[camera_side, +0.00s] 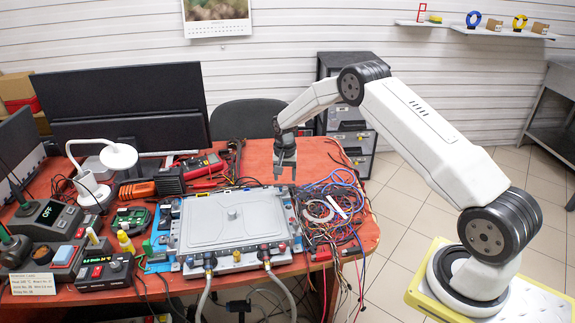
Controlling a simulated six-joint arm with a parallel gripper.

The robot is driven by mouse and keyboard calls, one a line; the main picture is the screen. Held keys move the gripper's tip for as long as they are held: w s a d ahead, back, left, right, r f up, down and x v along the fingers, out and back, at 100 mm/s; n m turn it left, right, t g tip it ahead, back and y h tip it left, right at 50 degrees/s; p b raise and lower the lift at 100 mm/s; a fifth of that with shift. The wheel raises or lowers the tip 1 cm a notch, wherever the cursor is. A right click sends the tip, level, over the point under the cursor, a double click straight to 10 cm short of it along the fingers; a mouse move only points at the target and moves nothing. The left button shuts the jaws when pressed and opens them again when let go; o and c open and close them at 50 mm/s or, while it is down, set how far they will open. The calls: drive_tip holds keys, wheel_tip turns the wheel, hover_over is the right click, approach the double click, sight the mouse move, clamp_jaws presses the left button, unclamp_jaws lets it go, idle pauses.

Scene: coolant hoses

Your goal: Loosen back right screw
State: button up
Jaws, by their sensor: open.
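Two coolant hoses (281,285) (204,296) run down from the unit's front edge.
Tangled coloured cables (335,205) crowd the table right of the unit. Control boxes (45,225) and a white lamp (118,156) stand at left. A black monitor (125,100) stands at the back.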

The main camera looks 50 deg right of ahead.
sight(285, 188)
drive_tip(key=shift+f, duration=2.45)
